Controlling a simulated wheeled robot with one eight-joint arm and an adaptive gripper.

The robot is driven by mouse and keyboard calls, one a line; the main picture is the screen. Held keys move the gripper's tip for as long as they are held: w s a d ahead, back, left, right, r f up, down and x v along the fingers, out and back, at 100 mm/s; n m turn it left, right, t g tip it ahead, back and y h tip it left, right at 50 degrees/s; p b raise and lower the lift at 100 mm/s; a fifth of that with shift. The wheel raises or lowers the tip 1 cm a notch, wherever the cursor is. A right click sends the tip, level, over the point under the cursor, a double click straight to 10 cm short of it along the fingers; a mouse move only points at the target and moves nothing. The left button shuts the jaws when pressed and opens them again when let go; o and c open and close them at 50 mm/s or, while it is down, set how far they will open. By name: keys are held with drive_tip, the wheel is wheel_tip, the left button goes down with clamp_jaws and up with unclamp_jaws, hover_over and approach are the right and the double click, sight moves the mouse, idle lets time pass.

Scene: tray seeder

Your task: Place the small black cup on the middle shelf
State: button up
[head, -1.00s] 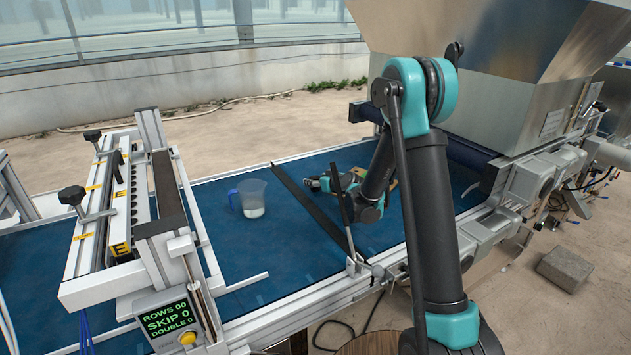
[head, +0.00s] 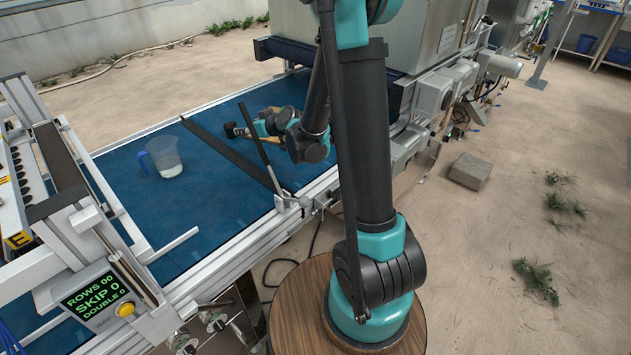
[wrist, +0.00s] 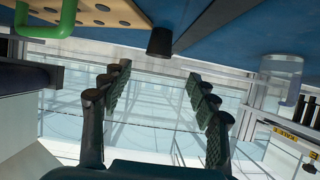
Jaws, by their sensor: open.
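The small black cup (wrist: 160,41) shows in the wrist view, beyond my fingertips and midway between them. That view is upside down, with the blue belt (wrist: 240,25) at the top. My gripper (wrist: 157,82) is open with nothing between its fingers. In the head view my gripper (head: 250,129) is low over the belt (head: 215,195), to the right of the dark diagonal bar. A dark shape at its end could be the cup or a fingertip; I cannot tell which. I cannot make out a middle shelf.
A clear jug (head: 166,158) with a blue handle stands on the belt, left of the dark bar (head: 228,150). A wooden board (wrist: 100,12) with holes and a green handle lies close by. The seeder frame (head: 75,205) is at left. A rack with blue bins (head: 586,44) stands far right.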

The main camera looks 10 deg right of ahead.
drive_tip(key=s+d+g+h, duration=0.1)
drive_tip(key=s+d, duration=0.1)
drive_tip(key=s, duration=0.2)
drive_tip(key=s+d+m+g, duration=0.1)
drive_tip(key=s+d, duration=0.2)
drive_tip(key=s, duration=0.1)
drive_tip(key=s+d+f+m+h, duration=0.1)
drive_tip(key=s+d, duration=0.2)
drive_tip(key=s, duration=0.1)
drive_tip(key=shift+s+g+h, duration=0.3)
drive_tip(key=shift+s+g, duration=0.1)
drive_tip(key=shift+o, duration=0.5)
drive_tip(key=s+d+f+m+g+h, duration=0.1)
drive_tip(key=s+d, duration=0.3)
drive_tip(key=s, duration=0.2)
drive_tip(key=s+d+f+m+g+h, duration=0.1)
drive_tip(key=s+d+f+m+h, duration=0.1)
drive_tip(key=s+d, duration=0.2)
drive_tip(key=s+d+f+m+g+h, duration=0.1)
drive_tip(key=s+d, duration=0.3)
drive_tip(key=s, duration=0.5)
drive_tip(key=shift+s+f+m+g+h, duration=0.3)
drive_tip(key=shift+s+f+g, duration=0.1)
drive_tip(key=shift+f, duration=0.35)
drive_tip(key=shift+s, duration=0.1)
